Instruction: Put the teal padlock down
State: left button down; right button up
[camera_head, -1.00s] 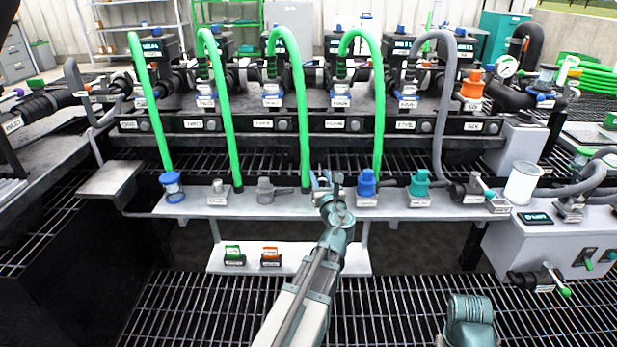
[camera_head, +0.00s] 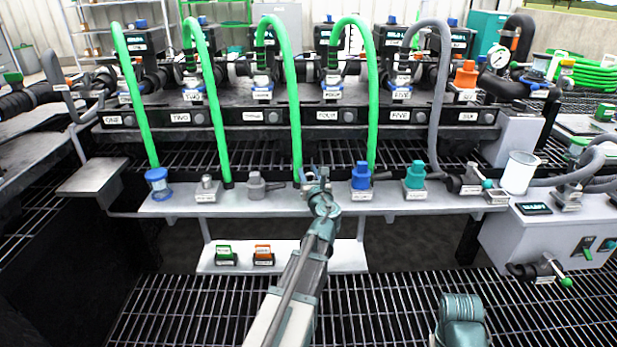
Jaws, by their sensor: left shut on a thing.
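My left gripper (camera_head: 320,184) is in front of the long grey shelf, between the foot of a green hose and a blue fitting. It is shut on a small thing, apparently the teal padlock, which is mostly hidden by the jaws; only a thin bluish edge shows.
A white cup (camera_head: 519,172) stands at right, above the grey box.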

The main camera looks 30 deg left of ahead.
pick_arm(q)
jog(key=shift+f, duration=0.15)
jog(key=shift+c, duration=2.4)
grip_release()
jog(key=shift+r, duration=0.2)
jog(key=shift+s+d, duration=0.2)
jog(key=v, duration=1.1)
jog(key=shift+s+d, duration=0.15)
jog(key=shift+d, duration=0.05)
